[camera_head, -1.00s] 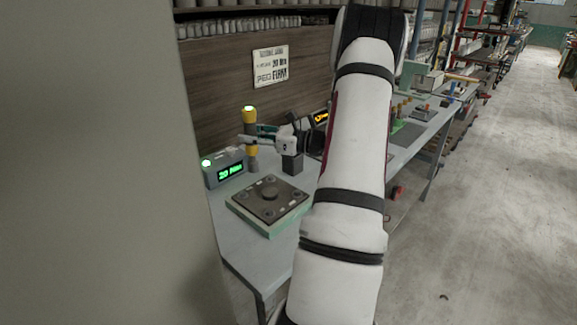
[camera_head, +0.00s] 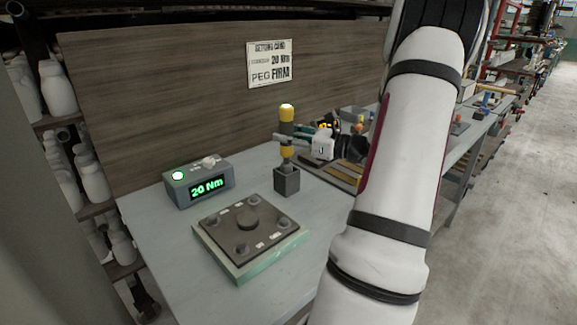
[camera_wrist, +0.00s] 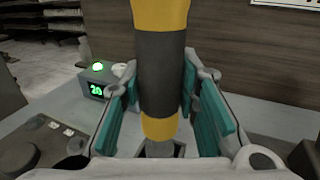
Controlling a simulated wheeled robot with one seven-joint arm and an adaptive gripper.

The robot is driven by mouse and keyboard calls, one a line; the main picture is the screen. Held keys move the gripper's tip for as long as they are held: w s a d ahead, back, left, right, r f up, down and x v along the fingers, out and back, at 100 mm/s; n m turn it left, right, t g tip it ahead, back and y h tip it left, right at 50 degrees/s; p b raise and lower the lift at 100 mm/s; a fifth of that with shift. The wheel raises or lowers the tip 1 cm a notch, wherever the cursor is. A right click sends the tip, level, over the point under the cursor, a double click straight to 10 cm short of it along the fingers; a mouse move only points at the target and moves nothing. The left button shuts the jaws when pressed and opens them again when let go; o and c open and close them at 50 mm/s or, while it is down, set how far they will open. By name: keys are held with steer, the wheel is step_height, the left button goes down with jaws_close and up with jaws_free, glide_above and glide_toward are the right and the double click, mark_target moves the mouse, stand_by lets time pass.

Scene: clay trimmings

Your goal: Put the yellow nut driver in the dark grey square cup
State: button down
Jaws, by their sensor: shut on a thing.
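The yellow nut driver (camera_head: 287,114) has a yellow and dark grey handle and is upright. My gripper (camera_head: 304,136) is shut on its handle from the right. In the wrist view the handle (camera_wrist: 160,75) stands between the teal finger pads of my gripper (camera_wrist: 160,110). The dark grey square cup (camera_head: 286,182) stands on the bench directly below the driver. The driver's lower shaft meets the cup's mouth in both views; how deep it reaches inside is hidden. In the wrist view the cup's rim (camera_wrist: 180,150) shows behind the shaft, mostly covered by my gripper.
A grey box with a green "20 Nm" display (camera_head: 208,187) stands left of the cup. A dark plate with bolts on a green block (camera_head: 250,240) lies in front. A wooden panel with a card (camera_head: 268,63) rises behind. My arm hides the bench at right.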

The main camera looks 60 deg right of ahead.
mark_target(290, 156)
steer(key=shift+f+b, duration=0.4)
steer(key=shift+f, duration=2.45)
steer(key=shift+f, duration=0.15)
steer(key=c, duration=1.2)
jaws_free()
